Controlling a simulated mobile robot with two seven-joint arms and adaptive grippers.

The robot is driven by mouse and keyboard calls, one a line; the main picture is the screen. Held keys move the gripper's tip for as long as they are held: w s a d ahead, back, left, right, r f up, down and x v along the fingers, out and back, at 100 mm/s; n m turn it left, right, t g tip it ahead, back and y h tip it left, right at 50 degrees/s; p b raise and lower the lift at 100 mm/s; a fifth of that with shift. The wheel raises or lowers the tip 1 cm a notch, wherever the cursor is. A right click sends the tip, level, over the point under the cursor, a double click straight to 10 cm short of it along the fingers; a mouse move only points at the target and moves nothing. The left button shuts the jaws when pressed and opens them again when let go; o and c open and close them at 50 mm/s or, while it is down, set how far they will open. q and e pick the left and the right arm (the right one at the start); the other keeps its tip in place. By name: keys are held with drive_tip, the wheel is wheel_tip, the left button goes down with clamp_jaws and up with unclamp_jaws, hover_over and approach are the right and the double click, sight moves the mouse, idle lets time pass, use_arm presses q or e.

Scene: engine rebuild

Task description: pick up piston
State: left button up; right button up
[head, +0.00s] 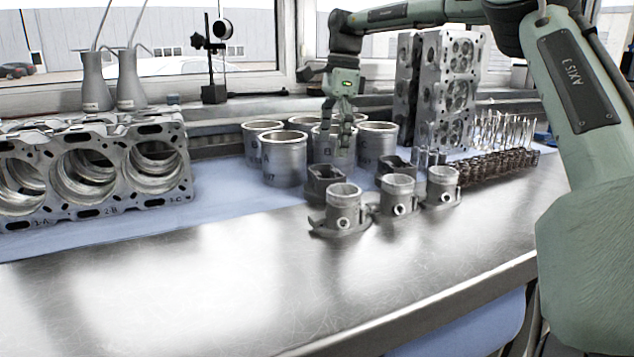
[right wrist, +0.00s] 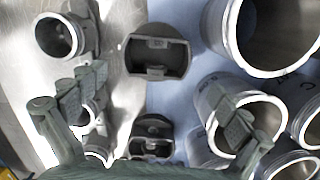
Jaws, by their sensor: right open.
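Two dark grey pistons stand with their hollow ends up between the liners and the front fittings. In the head view, one piston (head: 325,184) is at left and the other (head: 393,167) at right, partly hidden behind the fittings. In the right wrist view, one piston (right wrist: 158,50) is beyond the fingers. The other piston (right wrist: 152,138) lies low in the picture between them, partly hidden by the gripper body. My right gripper (head: 338,148) is open and empty above the liners and pistons; its spread fingers (right wrist: 160,105) also show in the wrist view. My left gripper is not in view.
Several metal cylinder liners (head: 283,160) crowd behind the pistons. Several tubular fittings (head: 343,208) stand in front. An engine block (head: 90,170) is at left, a cylinder head (head: 447,90) behind right, with rows of valves (head: 500,150) beside it. The front bench (head: 190,290) is clear.

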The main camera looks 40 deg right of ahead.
sight(326, 175)
drive_tip(key=f, duration=0.3)
drive_tip(key=a+f, duration=0.1)
drive_tip(key=f, duration=0.2)
drive_tip(key=shift+a+f, duration=0.2)
drive_tip(key=shift+f, duration=0.4)
drive_tip(key=c, duration=1.4)
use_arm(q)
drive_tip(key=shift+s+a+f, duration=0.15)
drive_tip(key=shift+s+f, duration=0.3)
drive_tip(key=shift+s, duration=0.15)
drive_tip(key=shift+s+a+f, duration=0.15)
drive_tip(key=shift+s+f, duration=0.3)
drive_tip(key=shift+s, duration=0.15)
use_arm(e)
drive_tip(key=shift+w+r, duration=0.1)
drive_tip(key=shift+r, duration=0.1)
drive_tip(key=shift+c, duration=0.3)
